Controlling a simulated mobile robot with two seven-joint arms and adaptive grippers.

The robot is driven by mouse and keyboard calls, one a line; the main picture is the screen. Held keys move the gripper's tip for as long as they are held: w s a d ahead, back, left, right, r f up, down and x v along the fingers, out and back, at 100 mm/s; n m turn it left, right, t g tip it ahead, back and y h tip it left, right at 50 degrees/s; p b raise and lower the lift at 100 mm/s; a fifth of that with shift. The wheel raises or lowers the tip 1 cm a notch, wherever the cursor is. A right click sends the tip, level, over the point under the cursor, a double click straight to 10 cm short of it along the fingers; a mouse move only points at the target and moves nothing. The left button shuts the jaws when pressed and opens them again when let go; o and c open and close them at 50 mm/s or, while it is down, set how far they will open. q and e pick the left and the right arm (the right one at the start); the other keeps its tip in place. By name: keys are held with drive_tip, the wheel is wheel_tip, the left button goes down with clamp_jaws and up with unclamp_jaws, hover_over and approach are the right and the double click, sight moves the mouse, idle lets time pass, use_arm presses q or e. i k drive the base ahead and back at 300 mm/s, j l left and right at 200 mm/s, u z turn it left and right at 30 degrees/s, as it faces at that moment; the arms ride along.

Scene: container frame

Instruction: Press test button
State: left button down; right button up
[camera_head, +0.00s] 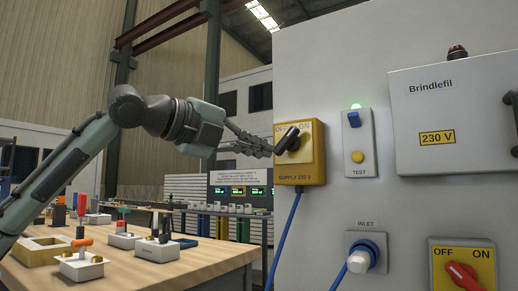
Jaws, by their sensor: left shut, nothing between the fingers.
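The test panel (361,172) is a narrow light plate on the grey cabinet, with a blue switch (353,119) at its top and a yellow round button (357,157) above the word TEST. A small green light glows just above the panel. My left gripper (270,150) is shut and empty, close to the left side of the yellow supply box (314,160). The black handle (289,138) on that box is tilted, with its upper end toward ON. The gripper is left of the test button, apart from it. My right gripper is out of view.
A blue plug (366,250) sits in the inlet below the test panel. A red rotary switch (462,276) is at lower right, under the Brindlefil box (455,115). A blue cable hangs from the supply box. A wooden workbench (205,262) with several small devices stands at left.

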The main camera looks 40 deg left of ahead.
sight(357, 157)
drive_tip(key=k+j, duration=0.1)
drive_tip(key=k, duration=0.9)
